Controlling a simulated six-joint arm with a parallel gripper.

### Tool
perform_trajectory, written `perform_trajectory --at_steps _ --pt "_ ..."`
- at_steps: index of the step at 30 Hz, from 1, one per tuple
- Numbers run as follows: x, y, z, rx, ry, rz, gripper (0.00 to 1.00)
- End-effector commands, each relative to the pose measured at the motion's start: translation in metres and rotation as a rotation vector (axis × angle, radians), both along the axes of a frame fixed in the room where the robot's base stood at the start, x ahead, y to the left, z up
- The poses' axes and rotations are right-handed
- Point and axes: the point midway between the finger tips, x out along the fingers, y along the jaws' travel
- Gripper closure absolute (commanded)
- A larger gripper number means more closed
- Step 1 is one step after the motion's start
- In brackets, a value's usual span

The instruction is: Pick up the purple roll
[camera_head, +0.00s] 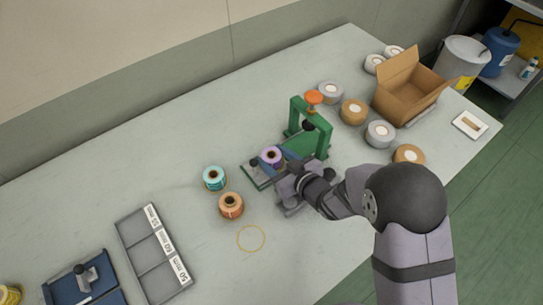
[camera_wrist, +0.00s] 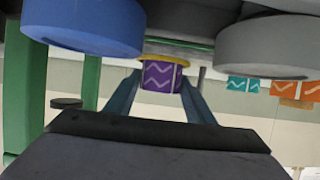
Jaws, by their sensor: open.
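The purple roll (camera_head: 271,156) stands upright at the left end of the green rewinder in the head view. In the wrist view the purple roll (camera_wrist: 158,77) shows a pale zigzag pattern and a yellow rim. My gripper (camera_head: 277,163) is at the roll, reaching in from the right in the head view. In the wrist view my open gripper (camera_wrist: 160,92) has one bluish finger on each side of the roll's picture. I cannot tell whether the fingers touch it. The arm hides part of the rewinder around the roll.
A green rewinder frame (camera_head: 326,139) with an orange knob (camera_head: 314,97) rises close to my gripper. A teal roll (camera_head: 214,178) and an orange roll (camera_head: 231,205) stand left. A grey tray (camera_head: 143,279) lies farther left. Tape rolls and a cardboard box (camera_head: 405,94) stand right.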

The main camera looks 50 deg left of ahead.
Motion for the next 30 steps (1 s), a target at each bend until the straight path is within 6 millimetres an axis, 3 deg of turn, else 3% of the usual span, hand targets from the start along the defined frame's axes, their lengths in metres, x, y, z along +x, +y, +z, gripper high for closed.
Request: perform_trajectory --at_steps 9,13,15,30 --pt "0.000 0.004 -0.002 -0.001 0.000 0.000 0.51" --pt "0.000 0.003 -0.002 -0.001 0.001 0.000 0.80" --pt "0.000 0.004 -0.001 0.000 0.000 0.000 0.83" --pt "0.000 0.004 0.009 0.001 0.000 -0.001 0.83"
